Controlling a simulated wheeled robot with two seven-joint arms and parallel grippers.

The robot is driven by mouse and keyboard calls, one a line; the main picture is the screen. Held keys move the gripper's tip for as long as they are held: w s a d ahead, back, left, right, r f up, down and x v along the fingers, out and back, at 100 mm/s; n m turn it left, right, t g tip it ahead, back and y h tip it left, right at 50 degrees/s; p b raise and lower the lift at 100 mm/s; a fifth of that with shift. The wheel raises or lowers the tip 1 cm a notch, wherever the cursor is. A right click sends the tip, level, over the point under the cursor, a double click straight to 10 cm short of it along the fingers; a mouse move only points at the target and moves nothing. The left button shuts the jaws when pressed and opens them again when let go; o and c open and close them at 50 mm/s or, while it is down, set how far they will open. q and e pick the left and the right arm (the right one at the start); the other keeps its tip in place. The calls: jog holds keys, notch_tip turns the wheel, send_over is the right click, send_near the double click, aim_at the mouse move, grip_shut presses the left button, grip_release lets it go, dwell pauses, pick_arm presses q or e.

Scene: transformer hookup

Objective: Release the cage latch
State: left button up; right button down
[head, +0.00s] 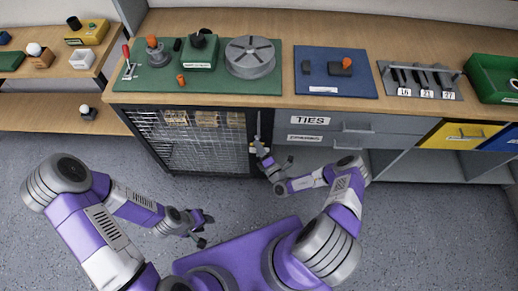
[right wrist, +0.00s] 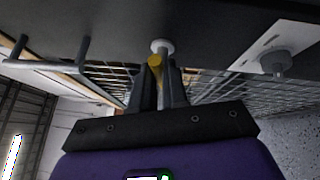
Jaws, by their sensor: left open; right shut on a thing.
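The cage (head: 190,140) is a dark-framed cupboard with a wire mesh door under the bench. My right gripper (head: 262,156) is at the right edge of its door, at the latch. In the right wrist view, my right gripper (right wrist: 160,85) is shut on a yellow latch knob (right wrist: 155,62), which sits by a pale round post on the dark frame. The fingers hide part of the knob, and I cannot tell whether the latch is turned. My left gripper (head: 205,228) is open and empty, low over the floor in front of the cage.
Grey drawers, one labelled TIES (head: 310,121), adjoin the cage on the right. Above, the bench top carries a green board (head: 130,83), a blue board (head: 310,82) and a grey rack (head: 435,92). The floor (head: 430,225) at right is clear.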

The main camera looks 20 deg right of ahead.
pick_arm(q)
notch_tip(320, 180, down, 3)
jog(key=shift+r+b, duration=0.15)
jog(key=shift+b, duration=0.75)
pick_arm(e)
jog(key=shift+f+m+t, duration=0.1)
jog(key=shift+m+t, duration=0.4)
jog(key=shift+m, duration=0.4)
jog(key=c, duration=1.1)
grip_release()
jog(key=shift+c, duration=0.2)
pick_arm(q)
jog(key=shift+r+p, duration=0.7)
jog(key=shift+r, duration=0.05)
pick_arm(e)
jog(key=a+v, duration=0.1)
jog(key=v, duration=0.6)
jog(key=shift+s+d, duration=0.3)
jog(key=shift+d, duration=0.15)
